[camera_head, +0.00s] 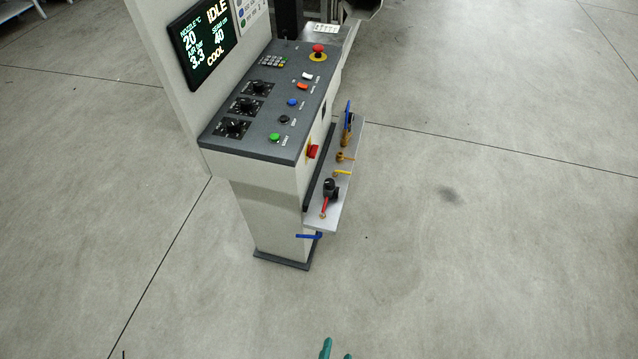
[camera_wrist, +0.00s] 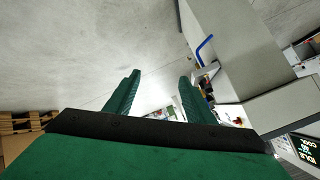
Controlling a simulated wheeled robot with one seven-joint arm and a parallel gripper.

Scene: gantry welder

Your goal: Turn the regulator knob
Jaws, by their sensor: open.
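A black knob (camera_head: 329,186), which looks like the regulator knob, stands on a light side panel (camera_head: 345,200) at the right of the control console. A red lever (camera_head: 324,206) sits just below it in the picture. I cannot read any mark on the knob. My gripper (camera_head: 337,350) shows only as green fingertips at the bottom edge of the head view, well below the panel and apart from it. In the wrist view my gripper (camera_wrist: 160,77) has two green fingers spread with nothing between them. I cannot make out the knob clearly there.
The console (camera_head: 270,110) carries black dials, coloured buttons, a red stop button (camera_head: 318,50) and a screen (camera_head: 203,42) reading IDLE. Yellow and blue valve handles (camera_head: 347,115) stand along the panel. A blue lever (camera_head: 309,236) juts out below. The floor to the right is clear.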

